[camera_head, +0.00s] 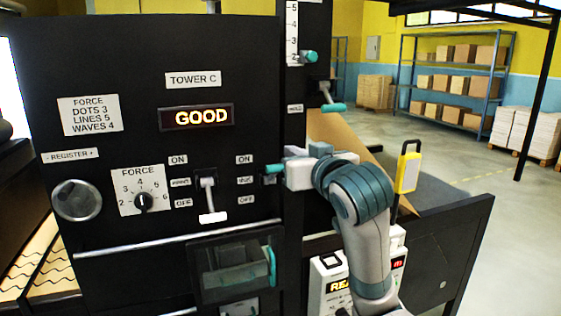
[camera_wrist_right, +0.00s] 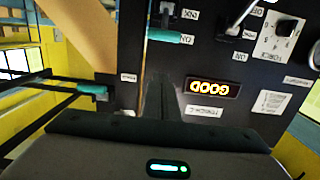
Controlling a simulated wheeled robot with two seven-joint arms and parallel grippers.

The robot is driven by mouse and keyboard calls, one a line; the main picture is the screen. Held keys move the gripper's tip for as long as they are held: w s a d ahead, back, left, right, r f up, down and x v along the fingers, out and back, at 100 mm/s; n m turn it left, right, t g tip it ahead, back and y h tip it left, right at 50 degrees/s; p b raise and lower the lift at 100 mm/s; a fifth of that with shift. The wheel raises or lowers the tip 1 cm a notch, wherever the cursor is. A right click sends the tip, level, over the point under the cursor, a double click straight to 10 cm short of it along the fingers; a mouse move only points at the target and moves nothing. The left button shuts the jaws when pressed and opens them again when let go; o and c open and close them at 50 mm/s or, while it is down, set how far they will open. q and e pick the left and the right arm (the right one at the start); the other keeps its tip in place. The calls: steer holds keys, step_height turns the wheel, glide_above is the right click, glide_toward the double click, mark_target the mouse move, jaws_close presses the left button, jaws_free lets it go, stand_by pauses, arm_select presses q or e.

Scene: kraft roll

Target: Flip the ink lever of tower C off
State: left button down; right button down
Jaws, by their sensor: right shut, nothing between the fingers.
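The tower C panel (camera_head: 130,140) is black with a "TOWER C" label and a lit "GOOD" display (camera_head: 201,117). A lever with a teal handle (camera_head: 273,169) stands at its right edge, near the ON label of the right ON/OFF column. It also shows in the right wrist view (camera_wrist_right: 170,37), which is upside down. A second lever with a white handle (camera_head: 213,218) points down by the left ON/OFF column. The small middle labels are too small to read. My right gripper (camera_head: 288,170) is shut and empty, close beside the teal handle; contact is unclear. My left gripper is not in view.
A FORCE dial (camera_head: 143,202) and round knob (camera_head: 77,200) are left of the levers. Another teal-handled lever (camera_head: 333,107) projects above right. A recessed box with a teal edge (camera_head: 237,268) is below. A yellow-framed device (camera_head: 409,172) stands right of my forearm.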

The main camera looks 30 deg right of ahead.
steer(key=shift+w, duration=0.15)
steer(key=p, duration=0.5)
glide_above(279, 167)
steer(key=shift+w+f, duration=0.1)
steer(key=shift+f, duration=0.15)
step_height(279, 167, down, 2)
steer(key=shift+f+p, duration=0.1)
steer(key=shift+p, duration=0.5)
steer(key=shift+s+a+f+p, duration=0.1)
steer(key=shift+s+f+p, duration=0.35)
steer(key=shift+f, duration=0.45)
steer(key=shift+s, duration=0.1)
